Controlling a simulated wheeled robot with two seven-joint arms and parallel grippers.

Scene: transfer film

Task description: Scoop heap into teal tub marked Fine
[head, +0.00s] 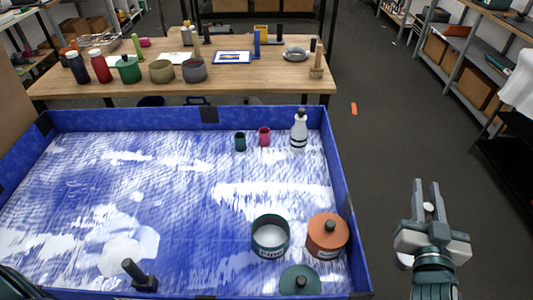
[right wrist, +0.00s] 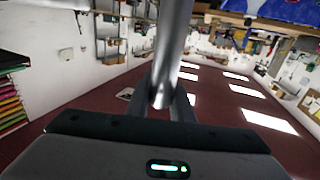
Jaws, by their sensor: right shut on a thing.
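The open teal tub (head: 257,243) stands in the blue-walled tray at its front right, with pale contents inside. A smooth white patch (head: 118,250), which looks like the heap, lies at the tray's front left. My right gripper (head: 427,192) is outside the tray, right of its right wall, over the floor. It is shut on a grey metal rod (right wrist: 173,55), which runs up between the fingers in the right wrist view. The rod's far end is out of view. My left gripper is not in view.
An orange lidded tub (head: 327,238) stands right of the teal tub, with a teal lid (head: 300,281) in front. A black knobbed block (head: 138,275) is near the white patch. Two small cups and a white bottle (head: 299,133) stand at the back. A wooden table (head: 130,98) is behind.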

